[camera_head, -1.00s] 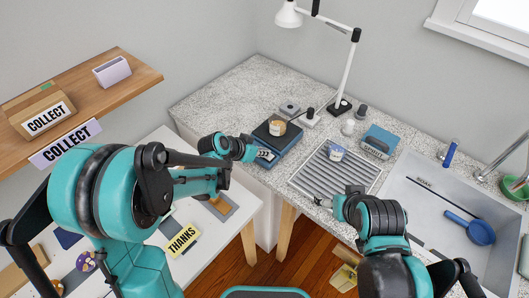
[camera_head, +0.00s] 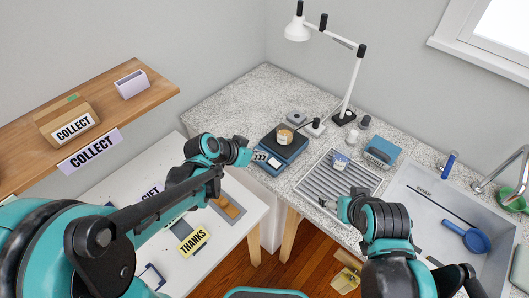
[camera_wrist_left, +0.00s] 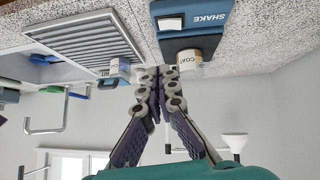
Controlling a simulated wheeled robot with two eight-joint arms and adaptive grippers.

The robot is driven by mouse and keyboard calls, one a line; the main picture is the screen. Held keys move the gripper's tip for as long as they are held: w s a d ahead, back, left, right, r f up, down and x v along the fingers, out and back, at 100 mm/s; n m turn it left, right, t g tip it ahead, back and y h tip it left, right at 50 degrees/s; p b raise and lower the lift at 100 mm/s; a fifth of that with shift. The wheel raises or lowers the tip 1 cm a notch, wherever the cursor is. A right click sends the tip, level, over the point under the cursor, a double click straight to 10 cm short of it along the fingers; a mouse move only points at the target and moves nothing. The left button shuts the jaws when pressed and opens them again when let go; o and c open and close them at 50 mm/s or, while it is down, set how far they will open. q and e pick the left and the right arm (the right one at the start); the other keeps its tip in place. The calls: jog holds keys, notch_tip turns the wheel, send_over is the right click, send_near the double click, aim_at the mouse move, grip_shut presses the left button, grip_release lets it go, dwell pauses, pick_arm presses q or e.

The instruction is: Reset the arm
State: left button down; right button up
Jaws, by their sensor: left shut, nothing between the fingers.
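A cup (camera_head: 285,136) with a pale label stands on the scale, clear of the fingers. My right gripper (camera_head: 328,204) is over the front edge of the counter, by the near side of the ribbed tray (camera_head: 322,186). It is too small to tell whether it is open or shut.
A cup (camera_head: 340,160) stands on the ribbed tray, with a blue box (camera_head: 381,152) behind it. A lamp (camera_head: 349,90) stands at the back. A white table (camera_head: 235,238) and wooden shelf (camera_head: 145,85) are at left.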

dwell(0.6)
pick_arm(q)
jog(key=s+a+n+y+b, duration=0.4)
jog(key=s+a+n+y, duration=0.2)
jog(key=s+a, duration=0.7)
jog(key=s+n, duration=0.1)
jog(key=s, duration=0.2)
jog(key=shift+s+t, duration=0.4)
